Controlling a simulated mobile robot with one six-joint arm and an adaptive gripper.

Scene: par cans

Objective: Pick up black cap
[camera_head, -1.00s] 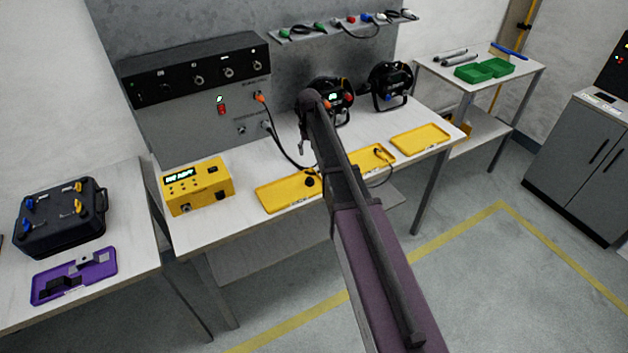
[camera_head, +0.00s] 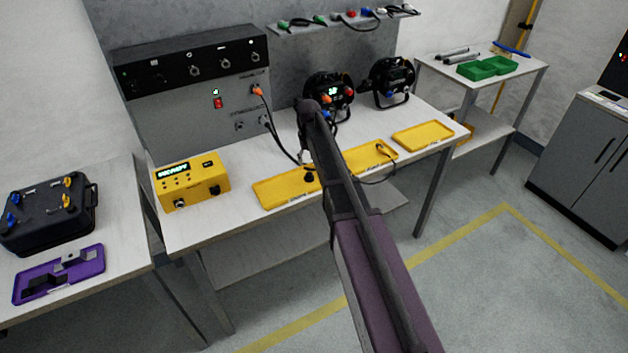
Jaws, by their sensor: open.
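A small black piece (camera_head: 309,177), which looks like the black cap, sits on the long yellow tray (camera_head: 275,193) on the middle bench. It is small in view, and my arm passes close to its right side. My gripper (camera_head: 304,157) hangs from the end of my arm, just above and left of the black piece in the picture. Only a small grey part of it shows; the rest is hidden behind my arm. It is open, and I see nothing in it. I cannot tell its exact height above the tray.
A yellow tester box (camera_head: 191,181) stands left of the tray. A black cable (camera_head: 283,147) runs from the grey panel down towards the tray. Two black par cans (camera_head: 391,80) stand behind. Another yellow tray (camera_head: 423,136) lies right. A purple tray (camera_head: 58,275) lies on the left bench.

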